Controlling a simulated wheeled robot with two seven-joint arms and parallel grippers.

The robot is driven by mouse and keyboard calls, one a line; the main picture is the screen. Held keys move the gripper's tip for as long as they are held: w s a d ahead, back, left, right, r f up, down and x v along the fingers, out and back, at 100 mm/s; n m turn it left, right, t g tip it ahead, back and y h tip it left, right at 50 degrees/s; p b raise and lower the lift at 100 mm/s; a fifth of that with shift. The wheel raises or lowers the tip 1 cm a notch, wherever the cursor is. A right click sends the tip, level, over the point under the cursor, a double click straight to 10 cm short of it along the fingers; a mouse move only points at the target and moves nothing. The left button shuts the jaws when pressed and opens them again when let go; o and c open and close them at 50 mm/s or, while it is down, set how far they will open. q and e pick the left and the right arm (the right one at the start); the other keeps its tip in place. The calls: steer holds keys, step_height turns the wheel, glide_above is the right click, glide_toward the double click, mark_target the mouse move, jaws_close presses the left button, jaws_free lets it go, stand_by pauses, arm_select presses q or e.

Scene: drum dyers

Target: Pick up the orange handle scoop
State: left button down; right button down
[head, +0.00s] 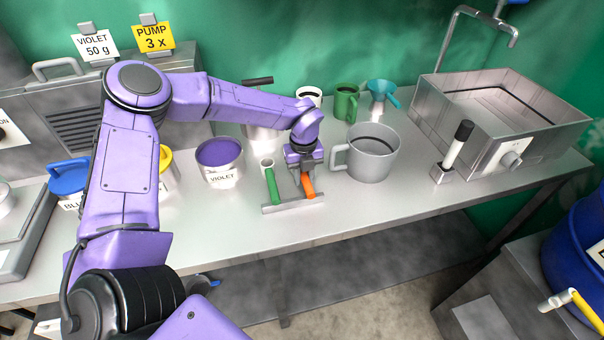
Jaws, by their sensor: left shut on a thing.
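The orange handle scoop (308,186) rests on a small grey rack (287,207) on the steel table. My left gripper (304,170) points down over it and is shut on its orange handle. The scoop's far end is partly hidden by the gripper. A green handle scoop (272,186) lies beside it to the left on the same rack, with a pale cup end at the back. My right gripper is not in view.
A large grey jug (373,153) stands close to the right of the gripper. A violet tub (222,170) stands left of the rack. Behind are a green mug (346,104) and a teal funnel (382,92). The table's front edge (330,226) runs below the rack.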

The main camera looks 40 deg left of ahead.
arm_select(q)
step_height(320, 180, up, 2)
steer(key=shift+w+r+b, duration=0.1)
steer(key=shift+r+b, duration=0.15)
steer(key=shift+b, duration=0.05)
steer(key=s+d+r+b, duration=0.1)
steer(key=r, duration=0.1)
steer(key=s+d+r+b, duration=0.1)
steer(key=r, duration=0.1)
steer(key=s+d+r+b, duration=0.1)
steer(key=d+r, duration=0.1)
steer(key=shift+s+r, duration=0.15)
steer(key=shift+s, duration=0.2)
steer(key=s+d+r+b, duration=0.2)
steer(key=s+d+r, duration=0.2)
steer(key=s+d, duration=0.1)
steer(key=shift+s+d+b, duration=0.3)
steer(key=shift+s+d, duration=0.05)
steer(key=shift+d, duration=0.55)
